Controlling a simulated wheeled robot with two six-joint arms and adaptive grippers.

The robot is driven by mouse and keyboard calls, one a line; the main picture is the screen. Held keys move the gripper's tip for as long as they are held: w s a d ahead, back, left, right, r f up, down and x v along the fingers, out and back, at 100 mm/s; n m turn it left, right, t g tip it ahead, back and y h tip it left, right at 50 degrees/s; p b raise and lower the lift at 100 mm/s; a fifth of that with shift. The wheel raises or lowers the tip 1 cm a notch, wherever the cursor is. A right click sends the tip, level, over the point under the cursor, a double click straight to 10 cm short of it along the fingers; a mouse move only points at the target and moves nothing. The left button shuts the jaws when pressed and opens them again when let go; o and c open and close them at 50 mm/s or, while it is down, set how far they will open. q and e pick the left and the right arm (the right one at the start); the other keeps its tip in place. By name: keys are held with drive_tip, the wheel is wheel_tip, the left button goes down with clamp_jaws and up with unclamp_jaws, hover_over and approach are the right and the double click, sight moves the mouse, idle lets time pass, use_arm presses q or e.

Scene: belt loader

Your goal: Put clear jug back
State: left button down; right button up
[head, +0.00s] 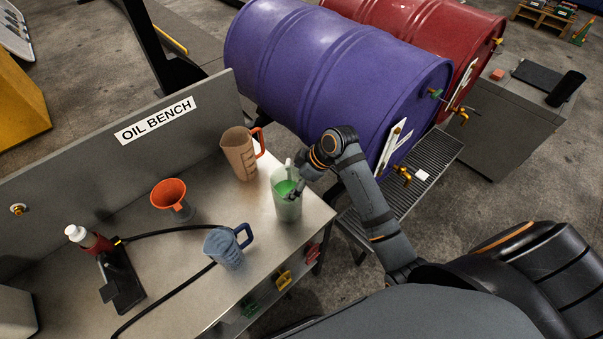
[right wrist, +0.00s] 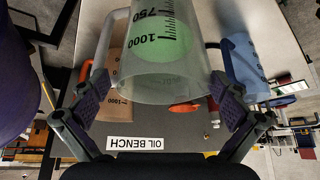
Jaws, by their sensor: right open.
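The clear jug (head: 287,208), with green liquid inside, stands upright on the right end of the oil bench (head: 190,270). In the right wrist view the clear jug (right wrist: 160,85) shows its scale marks, and a pale handle is at its left. My right gripper (head: 296,187) is at the jug's upper part in the head view. In the right wrist view my right gripper (right wrist: 162,92) is open, with one finger on each side of the jug. Small gaps seem to show between fingers and wall. My left gripper is not in view.
A tan jug (head: 240,158) with an orange handle stands behind the clear jug. A blue jug (head: 223,248) stands to its left. An orange funnel (head: 169,194) and a hose (head: 165,232) are farther left. A purple drum (head: 330,70) lies beyond the bench.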

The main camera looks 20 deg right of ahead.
drive_tip(key=b+v, duration=0.1)
drive_tip(key=v, duration=0.8)
drive_tip(key=shift+r, duration=0.15)
drive_tip(key=shift+s+d, duration=0.1)
drive_tip(key=shift+d, duration=0.05)
